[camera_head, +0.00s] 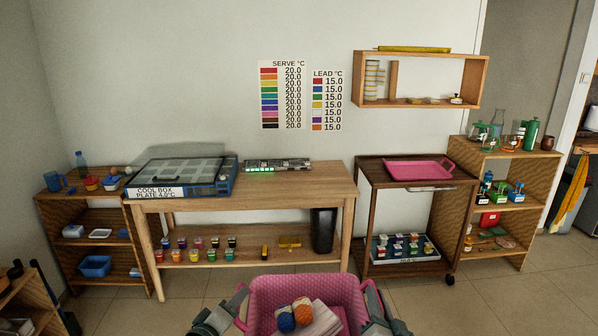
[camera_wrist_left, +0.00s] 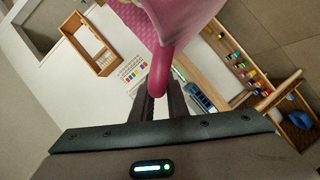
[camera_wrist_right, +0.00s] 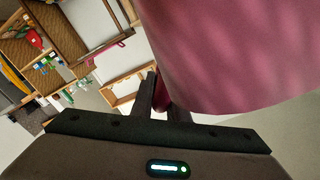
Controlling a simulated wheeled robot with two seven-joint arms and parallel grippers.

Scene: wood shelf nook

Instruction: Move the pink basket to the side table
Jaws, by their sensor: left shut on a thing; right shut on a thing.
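The pink basket (camera_head: 340,286) is at the bottom middle of the head view, held between my two grippers. It holds blue and orange balls of what looks like yarn and a pale folded cloth (camera_head: 318,322). My left gripper (camera_head: 240,293) is shut on its left handle; the left wrist view shows the pink handle (camera_wrist_left: 160,75) between the fingers. My right gripper (camera_head: 368,290) is shut on its right side; in the right wrist view the basket wall (camera_wrist_right: 235,50) hides much of the grip. Which piece of furniture is the side table is not clear.
A wooden table (camera_head: 290,185) carries a cool box (camera_head: 180,177) and a lit rack (camera_head: 277,165). Right of it stands a dark wheeled cart (camera_head: 375,172) with a pink tray (camera_head: 418,170). Low shelves (camera_head: 55,205) stand left, another shelf (camera_head: 510,155) right. Tiled floor (camera_head: 430,300) ahead is open.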

